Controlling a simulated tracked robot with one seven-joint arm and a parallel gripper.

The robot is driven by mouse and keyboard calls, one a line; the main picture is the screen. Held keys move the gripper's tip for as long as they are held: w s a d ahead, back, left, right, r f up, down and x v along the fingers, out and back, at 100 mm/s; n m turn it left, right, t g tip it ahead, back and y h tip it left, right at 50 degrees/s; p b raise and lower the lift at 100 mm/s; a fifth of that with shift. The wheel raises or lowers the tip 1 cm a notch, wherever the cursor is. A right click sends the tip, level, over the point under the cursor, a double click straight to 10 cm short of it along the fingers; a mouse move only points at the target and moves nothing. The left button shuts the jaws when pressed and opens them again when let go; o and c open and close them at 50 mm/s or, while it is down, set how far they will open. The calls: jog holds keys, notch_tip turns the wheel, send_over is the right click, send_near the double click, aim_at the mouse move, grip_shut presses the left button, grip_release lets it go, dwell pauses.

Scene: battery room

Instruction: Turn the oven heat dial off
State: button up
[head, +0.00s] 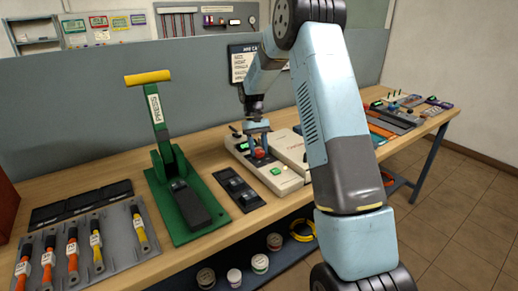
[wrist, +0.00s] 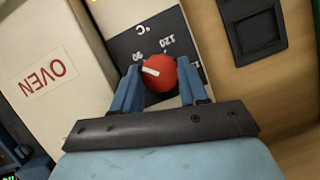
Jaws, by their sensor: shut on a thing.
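The oven heat dial (wrist: 160,74) is a red round knob with a white pointer mark, on a dark scale plate (wrist: 128,45) marked °C, with 90 and 120 readable. In the wrist view the pointer lies toward the left, below the 90. My gripper (wrist: 160,84) has its two blue fingers on either side of the dial and is shut on it. In the head view my gripper (head: 258,143) reaches down to the red dial (head: 260,154) on the cream oven unit (head: 284,182). The oven's lettered body (wrist: 45,75) is left of the dial in the wrist view.
A green press (head: 182,200) with a yellow handle stands left of the oven. A dark panel (head: 236,188) lies between them. A grey tray (head: 115,245) holds several orange and yellow tools at front left. A green button (head: 276,171) is on the oven unit.

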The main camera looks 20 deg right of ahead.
jog(key=n+h, duration=0.1)
jog(key=n, duration=0.2)
jog(key=n+t+h, duration=0.1)
jog(key=n, duration=0.2)
jog(key=shift+a+r, duration=0.1)
jog(key=shift+a, duration=0.05)
jog(key=n, duration=0.2)
jog(key=n+t+h, duration=0.1)
jog(key=n, duration=0.2)
jog(key=shift+s+n+t+h, duration=0.1)
jog(key=shift+n+t+h, duration=0.2)
jog(key=o, duration=1.1)
jog(key=shift+a, duration=0.1)
jog(key=shift+c, duration=0.2)
jog(key=v, duration=1.3)
jog(key=shift+r, duration=0.2)
jog(key=shift+a, duration=0.15)
